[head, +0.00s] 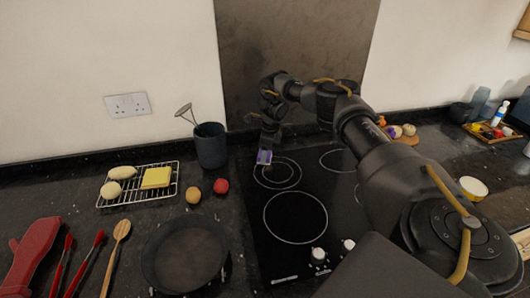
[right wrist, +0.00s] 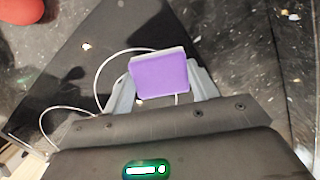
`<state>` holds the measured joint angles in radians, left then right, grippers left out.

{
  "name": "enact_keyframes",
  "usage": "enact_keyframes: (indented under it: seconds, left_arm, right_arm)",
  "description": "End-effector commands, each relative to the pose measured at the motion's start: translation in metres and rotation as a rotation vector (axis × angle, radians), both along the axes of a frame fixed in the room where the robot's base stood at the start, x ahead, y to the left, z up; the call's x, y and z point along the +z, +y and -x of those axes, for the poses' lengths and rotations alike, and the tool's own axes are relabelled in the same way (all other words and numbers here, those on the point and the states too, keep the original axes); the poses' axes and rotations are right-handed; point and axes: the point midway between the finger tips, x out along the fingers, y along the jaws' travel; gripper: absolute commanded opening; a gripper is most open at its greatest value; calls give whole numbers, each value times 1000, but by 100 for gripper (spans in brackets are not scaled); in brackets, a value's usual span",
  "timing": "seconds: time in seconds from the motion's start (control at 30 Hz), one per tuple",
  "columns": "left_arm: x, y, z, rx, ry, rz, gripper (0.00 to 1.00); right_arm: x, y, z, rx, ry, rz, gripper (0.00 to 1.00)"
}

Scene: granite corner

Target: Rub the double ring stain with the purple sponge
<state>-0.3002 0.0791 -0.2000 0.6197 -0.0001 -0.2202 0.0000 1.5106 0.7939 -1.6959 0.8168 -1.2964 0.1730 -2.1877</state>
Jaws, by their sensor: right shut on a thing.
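The purple sponge (head: 264,157) is in my right gripper (head: 266,149), low over the back left of the black hob (head: 257,215). In the right wrist view the sponge (right wrist: 160,76) shows its purple face and a pale edge, between the two fingers of the right gripper (right wrist: 160,88). A pale double ring (head: 284,186) lies on the hob just below and around the sponge; I cannot tell it apart from a hob marking. Part of its line shows in the right wrist view (right wrist: 97,82). Whether the sponge touches the hob is unclear. My left gripper is out of view.
A red ball-like item (head: 221,186) and a brown one (head: 194,195) sit left of the hob. A dark utensil pot (head: 211,147), a wire rack (head: 128,199) and a dark pan (head: 184,254) stand further left. My right arm covers much of the hob's right side.

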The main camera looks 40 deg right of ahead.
Motion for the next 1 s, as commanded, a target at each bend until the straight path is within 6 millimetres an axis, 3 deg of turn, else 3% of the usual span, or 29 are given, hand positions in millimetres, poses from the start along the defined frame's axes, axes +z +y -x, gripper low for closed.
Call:
enact_keyframes:
  seconds: [1.0]
  left_arm:
    - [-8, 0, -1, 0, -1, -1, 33]
  right_arm:
    - [-18, 0, 0, 1, 0, 0, 33]
